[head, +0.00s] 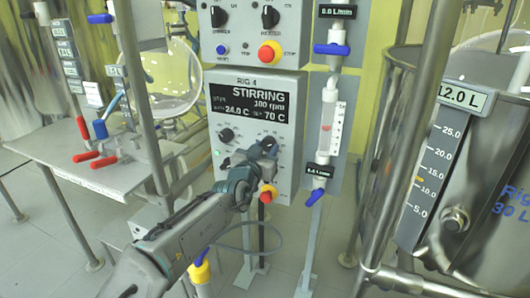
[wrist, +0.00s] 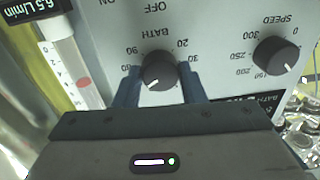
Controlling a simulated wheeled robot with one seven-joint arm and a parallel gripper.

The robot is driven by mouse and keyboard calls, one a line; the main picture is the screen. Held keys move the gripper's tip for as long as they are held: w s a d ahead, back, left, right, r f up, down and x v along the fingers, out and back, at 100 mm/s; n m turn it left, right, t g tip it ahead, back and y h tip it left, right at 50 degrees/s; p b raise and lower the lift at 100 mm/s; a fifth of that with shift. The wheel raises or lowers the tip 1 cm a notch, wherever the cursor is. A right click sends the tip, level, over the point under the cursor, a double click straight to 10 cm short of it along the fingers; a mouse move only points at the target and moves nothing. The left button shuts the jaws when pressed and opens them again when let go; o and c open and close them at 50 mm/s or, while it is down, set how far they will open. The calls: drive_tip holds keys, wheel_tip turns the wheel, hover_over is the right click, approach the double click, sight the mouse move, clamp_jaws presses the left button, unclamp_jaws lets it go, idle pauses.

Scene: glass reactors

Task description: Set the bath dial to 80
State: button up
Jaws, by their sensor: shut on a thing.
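The bath dial (wrist: 158,71) is a dark round knob on the white panel. The wrist view shows it upside down, under the labels BATH and OFF. Its white mark points to the lower left in that view. My gripper (wrist: 160,80) is shut on the dial, one finger on each side. The display (head: 250,102) reads STIRRING, 100 rpm, 24.0 C and 70 C.
A speed knob (wrist: 276,56) sits beside the bath dial. A flow tube (head: 326,128) with blue valves stands right of the panel. A steel reactor (head: 480,190) is at the far right.

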drive_tip(key=m, duration=0.3)
drive_tip(key=shift+f+m, duration=0.1)
drive_tip(key=shift+m, duration=0.2)
drive_tip(key=shift+a+m, duration=0.1)
drive_tip(key=shift+m, duration=1.8)
drive_tip(key=o, duration=1)
drive_tip(key=shift+s+a, duration=0.1)
drive_tip(key=shift+s, duration=0.05)
drive_tip(key=p+v, duration=0.4)
drive_tip(key=v, duration=0.9)
drive_tip(key=shift+s+a+f+p, duration=0.15)
drive_tip(key=shift+s+p, duration=0.1)
drive_tip(key=shift+p, duration=0.1)
